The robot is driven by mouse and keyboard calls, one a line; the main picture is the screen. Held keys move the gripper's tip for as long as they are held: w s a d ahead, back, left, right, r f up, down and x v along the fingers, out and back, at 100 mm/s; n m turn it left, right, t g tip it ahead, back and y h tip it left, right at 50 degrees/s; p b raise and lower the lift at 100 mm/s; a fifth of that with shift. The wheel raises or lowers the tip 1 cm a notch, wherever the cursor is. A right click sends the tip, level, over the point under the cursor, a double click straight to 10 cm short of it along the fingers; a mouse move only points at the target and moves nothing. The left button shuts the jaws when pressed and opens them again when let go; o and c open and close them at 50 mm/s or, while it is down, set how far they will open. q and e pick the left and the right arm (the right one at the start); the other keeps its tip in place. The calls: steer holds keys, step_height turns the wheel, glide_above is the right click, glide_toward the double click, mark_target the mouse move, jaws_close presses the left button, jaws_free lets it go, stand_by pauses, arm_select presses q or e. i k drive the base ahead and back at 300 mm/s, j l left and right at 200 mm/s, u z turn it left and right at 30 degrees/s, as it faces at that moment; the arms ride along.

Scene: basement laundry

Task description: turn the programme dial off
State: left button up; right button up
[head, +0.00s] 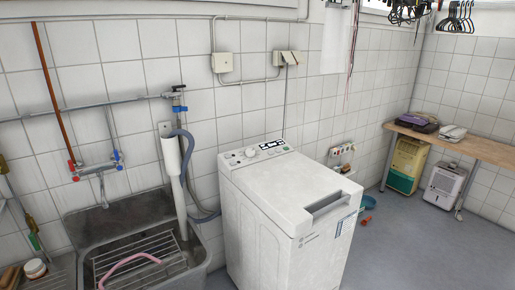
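The programme dial (250,152) is a small round knob on the control panel (268,151) at the back of a white top-loading washing machine (268,205). The dial is too small to tell its setting. The panel also has a dark display with buttons to the right of the dial. The lid of the machine is shut, with a grey handle recess (328,204) near its front edge. Neither of my grippers shows in the head view.
A grey sink (203,262) with a wire rack and a pink hose stands left of the machine. A grey drain hose (203,214) runs between them. A wooden bench (470,143) is farther right.

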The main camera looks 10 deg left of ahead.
mark_target(250, 152)
steer(key=i+l, duration=0.2)
steer(key=l, duration=0.25)
steer(key=i+l+u, duration=0.1)
steer(key=i+l, duration=0.15)
steer(key=l, duration=0.15)
steer(key=i+l, duration=0.2)
steer(key=l, duration=0.25)
steer(key=i+l+u, duration=0.1)
steer(key=l, duration=0.35)
steer(key=i+l, duration=0.3)
steer(key=l, duration=0.15)
steer(key=i+l+u, duration=0.1)
steer(key=l, duration=0.35)
steer(key=i+l, duration=0.25)
steer(key=l, duration=0.2)
steer(key=i+l+u, duration=0.1)
steer(key=l, duration=0.4)
steer(key=i, duration=0.05)
